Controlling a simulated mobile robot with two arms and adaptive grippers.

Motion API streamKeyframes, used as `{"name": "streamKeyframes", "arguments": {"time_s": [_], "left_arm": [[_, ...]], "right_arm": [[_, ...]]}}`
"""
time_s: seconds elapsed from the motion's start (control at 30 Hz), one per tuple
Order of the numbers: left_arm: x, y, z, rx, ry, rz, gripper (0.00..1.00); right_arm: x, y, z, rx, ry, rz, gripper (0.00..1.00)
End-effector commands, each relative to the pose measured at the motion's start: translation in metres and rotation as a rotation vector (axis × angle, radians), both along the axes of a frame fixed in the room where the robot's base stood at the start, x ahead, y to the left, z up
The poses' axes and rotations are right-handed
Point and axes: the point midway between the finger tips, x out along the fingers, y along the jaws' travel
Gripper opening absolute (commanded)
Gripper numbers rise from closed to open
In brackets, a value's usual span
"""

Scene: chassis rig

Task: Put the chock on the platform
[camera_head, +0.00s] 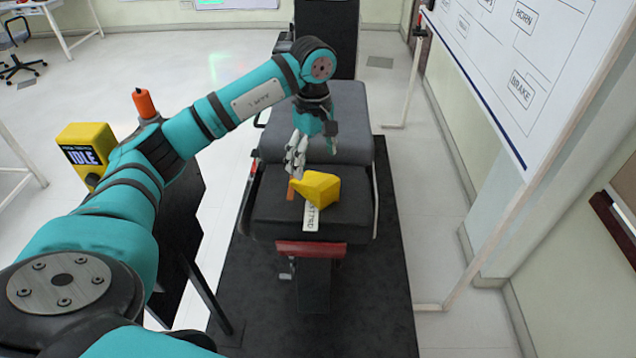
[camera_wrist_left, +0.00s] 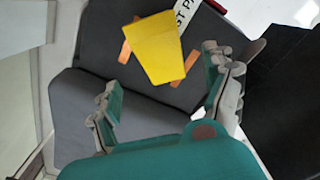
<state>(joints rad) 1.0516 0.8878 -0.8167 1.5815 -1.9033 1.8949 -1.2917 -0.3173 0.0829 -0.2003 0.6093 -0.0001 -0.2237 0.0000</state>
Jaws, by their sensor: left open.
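The yellow wedge-shaped chock (camera_head: 317,187) is on the dark front section of the platform (camera_head: 270,212), over a white lettered strip (camera_head: 311,217) and an orange mark. My left gripper (camera_head: 312,157) is open and empty, just behind and above the chock in the head view. In the left wrist view the chock (camera_wrist_left: 155,48) lies beyond and between the spread fingers (camera_wrist_left: 160,85), apart from both. Orange marks show on either side of it there. My right gripper is not in view.
A grey padded section (camera_head: 350,125) of the rig lies behind the front section. A yellow box reading IDLE (camera_head: 88,150) stands at the left. A whiteboard (camera_head: 535,60) on a frame stands at the right.

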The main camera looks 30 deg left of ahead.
Motion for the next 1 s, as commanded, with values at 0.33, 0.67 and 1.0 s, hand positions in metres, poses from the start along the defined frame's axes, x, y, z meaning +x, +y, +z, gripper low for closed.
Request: {"name": "streamKeyframes", "arguments": {"time_s": [0.33,0.67,1.0], "left_arm": [[-0.002,-0.002,-0.029,-0.001,0.004,0.000,0.85],[-0.002,-0.003,-0.069,0.000,0.000,0.000,0.85],[-0.002,-0.003,-0.070,0.000,-0.002,0.000,0.68]], "right_arm": [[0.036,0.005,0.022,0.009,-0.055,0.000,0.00],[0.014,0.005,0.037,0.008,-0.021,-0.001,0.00],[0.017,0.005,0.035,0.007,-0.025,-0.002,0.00]]}}
